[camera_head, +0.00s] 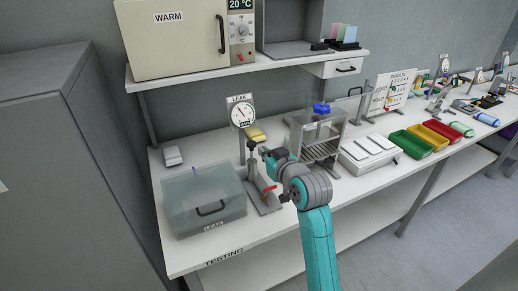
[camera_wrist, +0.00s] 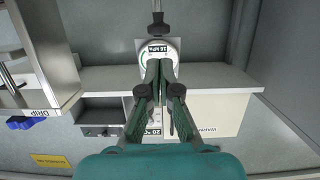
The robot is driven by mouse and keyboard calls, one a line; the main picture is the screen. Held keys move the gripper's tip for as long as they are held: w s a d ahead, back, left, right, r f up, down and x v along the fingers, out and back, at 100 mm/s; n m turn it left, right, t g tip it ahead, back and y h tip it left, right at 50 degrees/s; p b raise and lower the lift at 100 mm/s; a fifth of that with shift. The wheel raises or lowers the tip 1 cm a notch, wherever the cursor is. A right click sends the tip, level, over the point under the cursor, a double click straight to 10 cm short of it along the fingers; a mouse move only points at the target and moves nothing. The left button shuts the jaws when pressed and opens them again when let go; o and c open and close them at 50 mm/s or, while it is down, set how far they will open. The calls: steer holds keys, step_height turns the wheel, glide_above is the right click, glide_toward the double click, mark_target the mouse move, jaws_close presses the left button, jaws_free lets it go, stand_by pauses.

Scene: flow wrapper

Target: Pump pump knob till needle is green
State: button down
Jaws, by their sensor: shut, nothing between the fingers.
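The gauge (camera_head: 242,112), white and round under a LEAK sign, stands at the back of the bench. Its dark needle points to the upper left; the zone it is in is too small to tell. The pump (camera_head: 252,162) stands in front of it, with a black pump knob (camera_head: 251,144) on an upright rod. My gripper (camera_head: 265,152) is shut and empty just right of the knob, and contact cannot be told. In the upside-down wrist view my fingers (camera_wrist: 159,65) are together, partly covering the gauge (camera_wrist: 172,48). The dark knob (camera_wrist: 158,27) shows beyond their tips.
A clear leak tank (camera_head: 205,205) stands left of the pump. A shelf (camera_head: 245,68) with a warming cabinet (camera_head: 185,40) overhangs the back of the bench.

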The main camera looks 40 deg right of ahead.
steer(key=shift+v, duration=0.85)
step_height(320, 180, up, 5)
steer(key=shift+f, duration=0.1)
stand_by(0.4)
glide_above(251, 146)
steer(key=s, duration=0.2)
step_height(251, 146, down, 2)
steer(key=shift+w+d+f, duration=0.1)
steer(key=shift+w+f, duration=0.15)
steer(key=shift+f, duration=0.9)
steer(key=shift+w+d+f, duration=0.1)
steer(key=shift+w+f, duration=0.1)
steer(key=shift+f, duration=0.9)
